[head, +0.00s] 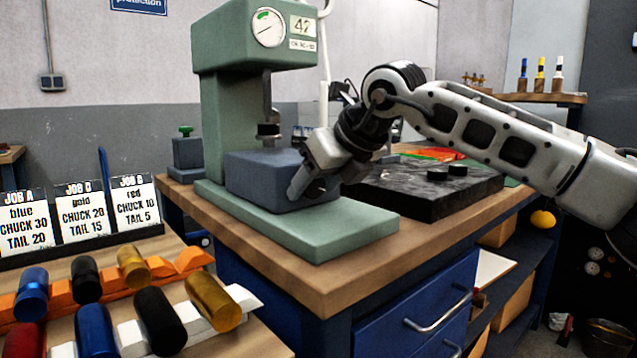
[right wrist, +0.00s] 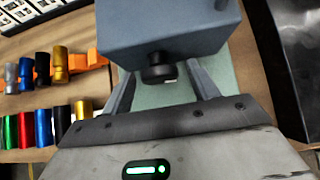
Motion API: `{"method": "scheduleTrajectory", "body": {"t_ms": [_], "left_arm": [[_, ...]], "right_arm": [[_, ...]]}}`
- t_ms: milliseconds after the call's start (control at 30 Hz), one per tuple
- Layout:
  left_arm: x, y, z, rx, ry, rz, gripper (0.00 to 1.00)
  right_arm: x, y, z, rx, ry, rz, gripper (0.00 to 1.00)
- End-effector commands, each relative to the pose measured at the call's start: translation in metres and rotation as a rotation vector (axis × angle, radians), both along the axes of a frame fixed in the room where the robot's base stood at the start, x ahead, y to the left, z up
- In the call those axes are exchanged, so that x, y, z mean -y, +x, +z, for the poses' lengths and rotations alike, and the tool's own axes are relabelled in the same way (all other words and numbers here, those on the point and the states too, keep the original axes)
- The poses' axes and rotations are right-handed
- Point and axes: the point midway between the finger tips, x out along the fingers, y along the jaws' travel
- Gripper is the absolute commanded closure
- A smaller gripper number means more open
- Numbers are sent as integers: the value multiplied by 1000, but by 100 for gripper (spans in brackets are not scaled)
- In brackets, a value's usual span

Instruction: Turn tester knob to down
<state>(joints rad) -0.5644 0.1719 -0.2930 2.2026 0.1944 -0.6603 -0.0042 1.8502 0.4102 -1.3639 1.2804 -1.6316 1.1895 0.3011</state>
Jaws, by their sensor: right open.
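The tester (head: 225,100) is a green press with a round gauge (head: 268,27) and a "42" label, standing on the bench. A blue-grey block (head: 262,178) sits on its green base under the ram. The right wrist view shows a black knob (right wrist: 161,68) on the block's face, with a small pale mark at its lower right edge. My right gripper (head: 305,186) is at the block's right front, hiding most of the knob in the head view. Its two fingers (right wrist: 162,76) are apart, one on each side of the knob, with visible gaps. My left gripper is not in view.
A dark slab (head: 430,195) with small black pieces lies right of the tester. At the left, a rack (head: 165,262) holds several coloured cylinders below job cards (head: 82,213). A small grey device (head: 187,152) with a green knob stands behind.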

Motion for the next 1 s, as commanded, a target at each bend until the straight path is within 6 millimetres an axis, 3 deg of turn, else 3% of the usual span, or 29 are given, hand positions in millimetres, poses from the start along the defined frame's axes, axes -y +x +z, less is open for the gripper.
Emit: {"method": "scheduleTrajectory", "body": {"t_ms": [167, 333, 667, 1000], "left_arm": [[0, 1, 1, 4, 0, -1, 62], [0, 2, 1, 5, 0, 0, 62], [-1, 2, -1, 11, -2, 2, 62], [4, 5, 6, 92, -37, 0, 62]], "right_arm": [[0, 0, 0, 0, 0, 0, 40], [0, 0, 0, -1, -1, 0, 84], [-1, -1, -1, 20, -30, 1, 83], [-3, -2, -4, 146, -201, 2, 83]]}}
